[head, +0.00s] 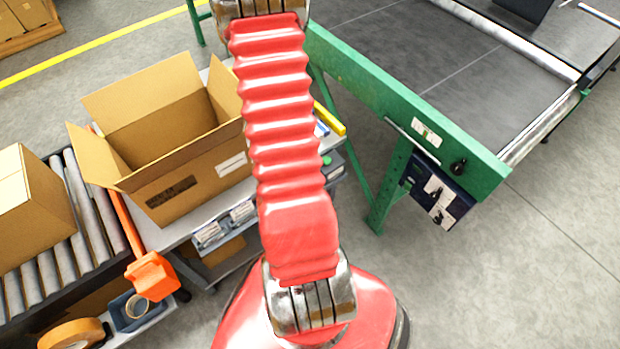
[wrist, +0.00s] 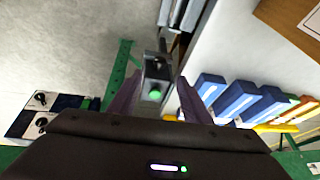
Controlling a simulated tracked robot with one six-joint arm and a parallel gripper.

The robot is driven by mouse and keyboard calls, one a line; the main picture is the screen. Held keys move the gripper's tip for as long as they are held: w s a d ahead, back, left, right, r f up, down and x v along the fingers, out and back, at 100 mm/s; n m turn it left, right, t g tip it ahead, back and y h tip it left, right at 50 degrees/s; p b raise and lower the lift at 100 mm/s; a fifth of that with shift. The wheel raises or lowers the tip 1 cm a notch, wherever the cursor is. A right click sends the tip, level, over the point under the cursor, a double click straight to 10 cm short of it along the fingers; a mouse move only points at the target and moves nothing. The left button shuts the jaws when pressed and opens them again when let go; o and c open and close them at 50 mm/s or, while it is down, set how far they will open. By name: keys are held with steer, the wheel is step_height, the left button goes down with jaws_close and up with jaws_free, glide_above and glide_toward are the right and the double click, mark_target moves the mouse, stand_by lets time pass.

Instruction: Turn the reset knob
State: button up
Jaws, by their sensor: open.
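A dark blue control box (head: 424,182) with white plates and black knobs hangs under the end of the green machine frame in the head view. The same kind of panel, with two black knobs (wrist: 41,98), shows at the left edge of the wrist view. Which knob is the reset knob I cannot tell; the labels are too small. My gripper (wrist: 158,82) is open, with its dark purple fingers apart and nothing held. The panel lies well to the left of the fingers. My gripper is out of sight in the head view.
A grey box with a green button (wrist: 155,94) appears between the fingers. Blue boxes (wrist: 238,98) stand right of it. In the head view are an open carton (head: 190,165), a roller conveyor (head: 85,215) and the green frame (head: 410,115). Floor right of the control box is clear.

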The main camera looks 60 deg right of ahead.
steer(key=x, duration=1.3)
steer(key=shift+f, duration=0.25)
steer(key=shift+c, duration=0.4)
steer(key=c, duration=0.9)
